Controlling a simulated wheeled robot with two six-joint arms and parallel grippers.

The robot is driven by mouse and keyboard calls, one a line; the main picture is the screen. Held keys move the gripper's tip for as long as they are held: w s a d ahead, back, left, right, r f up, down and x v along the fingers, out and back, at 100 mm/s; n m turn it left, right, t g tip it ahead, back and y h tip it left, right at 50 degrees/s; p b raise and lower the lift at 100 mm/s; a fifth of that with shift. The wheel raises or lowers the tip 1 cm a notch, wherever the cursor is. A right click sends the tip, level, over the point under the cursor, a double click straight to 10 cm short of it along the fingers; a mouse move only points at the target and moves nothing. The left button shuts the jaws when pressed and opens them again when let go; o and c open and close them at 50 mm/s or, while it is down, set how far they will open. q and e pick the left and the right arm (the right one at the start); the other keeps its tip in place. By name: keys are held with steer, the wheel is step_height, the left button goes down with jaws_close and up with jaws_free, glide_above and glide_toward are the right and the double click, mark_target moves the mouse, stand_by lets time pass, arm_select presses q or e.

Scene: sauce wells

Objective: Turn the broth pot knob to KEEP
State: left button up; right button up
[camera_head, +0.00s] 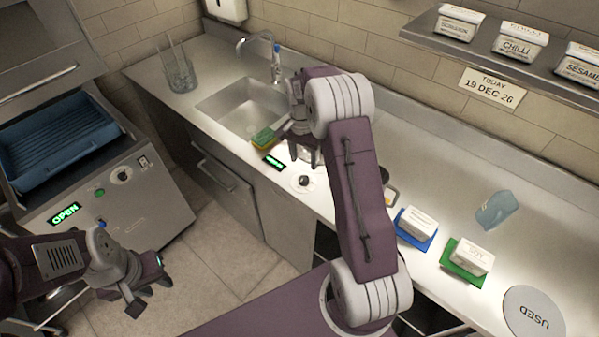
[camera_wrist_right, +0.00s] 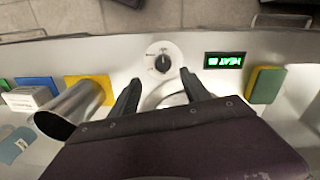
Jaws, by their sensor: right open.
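The broth pot knob (camera_head: 303,181) is a small black knob on a round white dial, set in the counter's front part. In the right wrist view the knob (camera_wrist_right: 162,63) sits just beyond my fingertips. The green display (camera_wrist_right: 224,60) beside it reads HEAT and a further part I cannot make out. My right gripper (camera_wrist_right: 160,86) is open and empty, its fingers apart and not touching the knob. A pale round rim shows between the fingers, mostly hidden by the gripper. My left gripper (camera_head: 150,296) is open and empty, away from the counter over the floor at left.
A yellow-green sponge (camera_head: 264,138) lies by the sink (camera_head: 240,105). White tubs stand on blue (camera_head: 417,240) and green (camera_head: 462,275) mats. The blue tray (camera_head: 60,140) sits in a machine at left.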

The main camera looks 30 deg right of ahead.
glide_above(304, 178)
steer(key=f, duration=0.2)
steer(key=f+p, duration=0.1)
steer(key=f, duration=0.2)
steer(key=shift+w+a, duration=0.15)
steer(key=shift+a, duration=0.05)
steer(key=f, duration=0.4)
steer(key=shift+s+d+p, duration=0.15)
steer(key=shift+s+p, duration=0.05)
steer(key=shift+p, duration=0.1)
steer(key=shift+s+f, duration=0.1)
arm_select(q)
steer(key=shift+w+r, duration=0.4)
steer(key=shift+r, duration=0.3)
arm_select(e)
steer(key=shift+f, duration=0.15)
arm_select(q)
steer(key=shift+w+d, duration=0.1)
arm_select(e)
steer(key=shift+w, duration=0.2)
steer(key=shift+c, duration=0.3)
jaws_close()
